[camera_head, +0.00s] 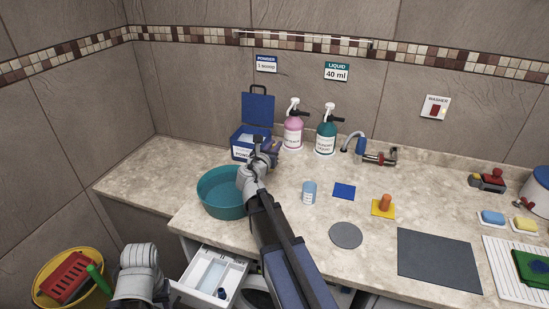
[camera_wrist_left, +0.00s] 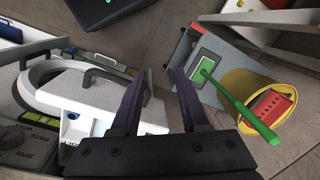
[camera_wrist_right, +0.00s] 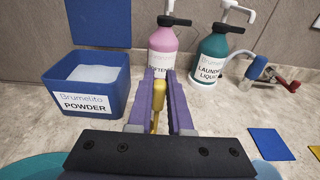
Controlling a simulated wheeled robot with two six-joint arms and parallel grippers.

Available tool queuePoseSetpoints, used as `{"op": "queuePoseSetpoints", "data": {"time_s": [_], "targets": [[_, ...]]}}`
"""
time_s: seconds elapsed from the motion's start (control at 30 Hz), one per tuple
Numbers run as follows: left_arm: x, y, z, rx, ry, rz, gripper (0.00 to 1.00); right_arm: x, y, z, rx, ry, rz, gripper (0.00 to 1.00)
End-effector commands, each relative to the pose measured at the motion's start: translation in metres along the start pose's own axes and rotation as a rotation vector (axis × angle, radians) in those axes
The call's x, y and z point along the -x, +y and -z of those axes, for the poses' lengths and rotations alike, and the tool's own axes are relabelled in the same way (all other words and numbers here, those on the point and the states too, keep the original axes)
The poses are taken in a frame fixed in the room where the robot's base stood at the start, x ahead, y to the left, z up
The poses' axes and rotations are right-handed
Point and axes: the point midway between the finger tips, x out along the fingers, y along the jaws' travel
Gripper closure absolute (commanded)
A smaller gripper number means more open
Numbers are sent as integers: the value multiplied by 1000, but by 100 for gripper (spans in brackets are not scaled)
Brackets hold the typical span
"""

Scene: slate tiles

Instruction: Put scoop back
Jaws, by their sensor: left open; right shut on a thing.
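A blue powder box (camera_head: 241,153) stands at the back left of the counter with its lid (camera_head: 258,109) raised. In the right wrist view the box (camera_wrist_right: 88,98) holds white powder and is left of the fingers. My right gripper (camera_head: 268,148) is just right of the box in the head view. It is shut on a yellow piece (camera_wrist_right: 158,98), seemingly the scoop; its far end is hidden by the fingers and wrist. My left gripper (camera_wrist_left: 160,88) is open and empty, low by the white drawer (camera_wrist_left: 95,100) and the washer.
A pink bottle (camera_head: 293,132) and a teal bottle (camera_head: 326,138) stand behind the right gripper. A teal basin (camera_head: 220,207) is at the counter's front left, beside my right arm. A cup (camera_head: 309,193) stands to the right. A yellow tub (camera_head: 45,293) is on the floor.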

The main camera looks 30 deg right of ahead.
Motion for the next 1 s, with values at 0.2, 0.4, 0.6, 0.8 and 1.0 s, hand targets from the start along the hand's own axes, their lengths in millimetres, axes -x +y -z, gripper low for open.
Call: {"op": "queuePoseSetpoints", "data": {"time_s": [0.2, 0.4, 0.6, 0.8, 1.0], "targets": [[-29, 3, 2, 0, 0, 0, 55, -4, 0, 29, 0, 0, 0, 100], [-35, 3, 2, 0, 0, 0, 55, -5, 0, 35, 0, 0, 0, 100], [-35, 3, 2, 0, 0, 0, 55, -5, 0, 35, 0, 0, 0, 100], [-37, 4, 2, 0, 0, 0, 55, -5, 0, 37, 0, 0, 0, 73], [-37, 4, 2, 0, 0, 0, 55, -5, 0, 37, 0, 0, 0, 52]]}}
